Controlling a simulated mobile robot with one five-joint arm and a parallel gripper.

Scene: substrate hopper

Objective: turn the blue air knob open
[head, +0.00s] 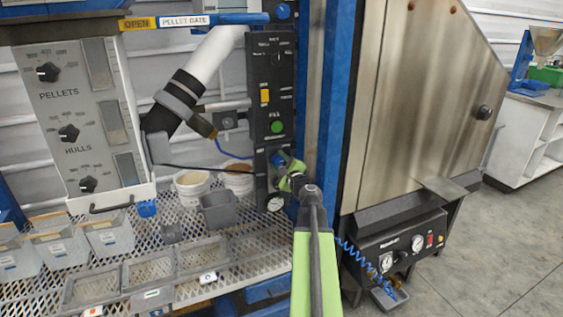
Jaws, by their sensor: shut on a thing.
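The blue air knob (281,158) sits on the lower part of the black control panel (267,110), above a round gauge (275,204). My gripper (287,170), at the end of my green arm, is at the knob and shut on it. I cannot tell which way the knob is turned.
A green button (277,127) and a yellow switch (264,96) sit just above. A blue post (337,100) stands close on the right. A grey bin (218,210) and white buckets (192,187) stand left on the mesh shelf (250,268). Floor is clear at right.

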